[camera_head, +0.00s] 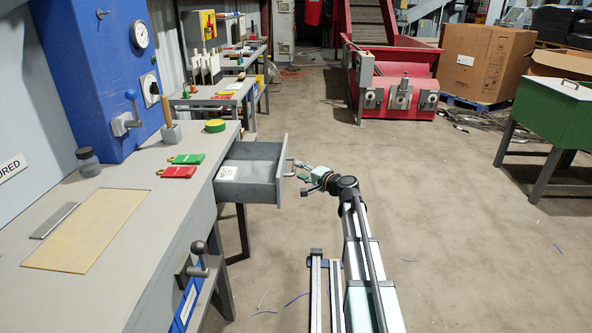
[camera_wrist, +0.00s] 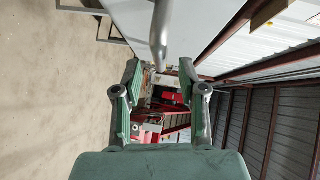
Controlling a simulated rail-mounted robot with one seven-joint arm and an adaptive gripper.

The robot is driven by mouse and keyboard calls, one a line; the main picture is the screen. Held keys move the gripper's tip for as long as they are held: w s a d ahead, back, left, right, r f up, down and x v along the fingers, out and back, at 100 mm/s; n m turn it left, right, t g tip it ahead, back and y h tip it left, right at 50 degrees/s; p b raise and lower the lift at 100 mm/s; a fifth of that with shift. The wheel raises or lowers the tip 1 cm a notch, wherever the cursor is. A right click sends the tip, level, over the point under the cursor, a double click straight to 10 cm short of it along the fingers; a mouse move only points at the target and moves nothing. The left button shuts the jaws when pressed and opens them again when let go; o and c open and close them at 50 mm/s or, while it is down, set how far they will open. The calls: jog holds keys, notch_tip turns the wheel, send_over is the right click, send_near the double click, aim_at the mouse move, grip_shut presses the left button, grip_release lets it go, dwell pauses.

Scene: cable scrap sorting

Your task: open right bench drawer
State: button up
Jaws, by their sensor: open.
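The grey bench drawer (camera_head: 250,175) is pulled well out of the bench toward the right in the head view, with its inside showing. Its bar handle (camera_head: 289,167) is on the drawer's outer front face. My gripper (camera_head: 303,171) is just to the right of the handle, with a small gap appearing between them. In the wrist view my gripper (camera_wrist: 160,68) has its two fingers spread apart. The metal handle (camera_wrist: 159,35) shows ahead of the fingertips, roughly centred between them. Nothing is held between the fingers.
A white label (camera_head: 228,173) lies in the drawer. The bench top (camera_head: 120,235) holds a red tag (camera_head: 177,172), a green tag (camera_head: 187,158) and a jar (camera_head: 88,162). A lever (camera_head: 199,259) juts from the bench front. The floor (camera_head: 480,250) to the right is mostly clear.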

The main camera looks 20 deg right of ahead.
jog(key=v, duration=0.7)
jog(key=shift+s+d, duration=0.2)
jog(key=shift+s, duration=0.1)
